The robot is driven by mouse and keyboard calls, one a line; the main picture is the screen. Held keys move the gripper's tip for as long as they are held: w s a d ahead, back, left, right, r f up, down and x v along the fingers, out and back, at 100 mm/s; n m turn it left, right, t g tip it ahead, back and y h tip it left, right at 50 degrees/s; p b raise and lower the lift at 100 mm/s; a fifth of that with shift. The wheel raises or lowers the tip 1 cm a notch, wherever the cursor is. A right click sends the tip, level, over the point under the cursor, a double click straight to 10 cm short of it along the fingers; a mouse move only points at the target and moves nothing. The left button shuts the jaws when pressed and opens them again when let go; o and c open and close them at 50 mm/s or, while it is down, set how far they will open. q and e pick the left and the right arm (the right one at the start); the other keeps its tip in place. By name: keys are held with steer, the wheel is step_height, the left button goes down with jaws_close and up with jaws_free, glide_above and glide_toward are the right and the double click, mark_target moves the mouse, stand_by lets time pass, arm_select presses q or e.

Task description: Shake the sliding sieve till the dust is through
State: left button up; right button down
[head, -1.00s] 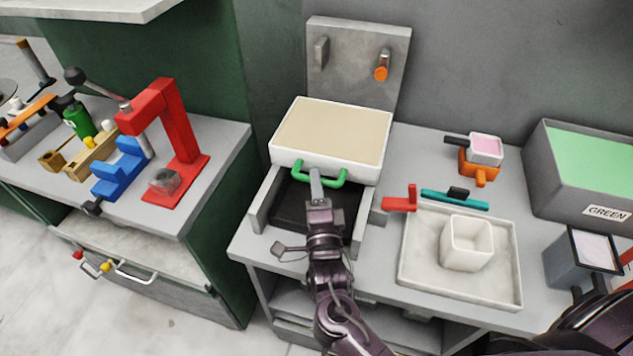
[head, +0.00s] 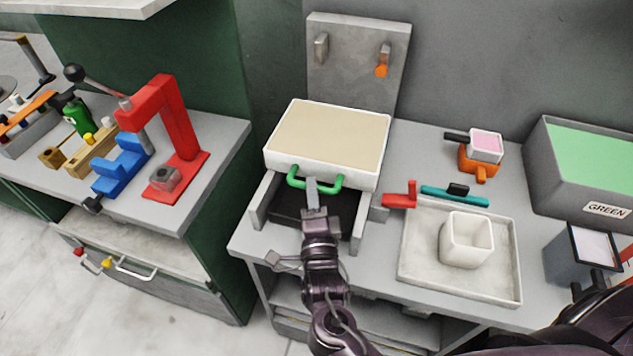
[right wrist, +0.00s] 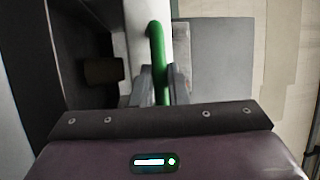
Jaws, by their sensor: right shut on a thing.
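The sliding sieve (head: 325,168) is a white-framed square box on the grey bench in the head view. A flat cream layer (head: 330,135) covers its inside nearly to the rim. A green handle (head: 316,186) is on its front and also shows in the right wrist view (right wrist: 157,50). My right gripper (head: 312,188) is shut on this handle, with a finger on each side of the green bar. The sieve sits over grey side rails (head: 262,200) with a dark space between them. What lies beneath the sieve is hidden. My left gripper is not in view.
Right of the sieve are a red block (head: 400,196), a teal bar (head: 454,196) and a pale tray (head: 418,265) with a white cup (head: 467,240). A grey bin labelled GREEN (head: 590,205) stands far right. A red press (head: 165,110) stands on the left bench. A grey panel (head: 350,75) rises behind.

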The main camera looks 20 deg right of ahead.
steer(key=s+a, duration=0.2)
steer(key=s, duration=0.1)
steer(key=s+a, duration=0.1)
steer(key=shift+s, duration=0.25)
steer(key=c, duration=1.4)
jaws_free()
steer(key=b+v, duration=0.2)
steer(key=v, duration=0.5)
steer(key=shift+s, duration=0.35)
steer(key=shift+w+f, duration=0.1)
steer(key=shift+f, duration=0.05)
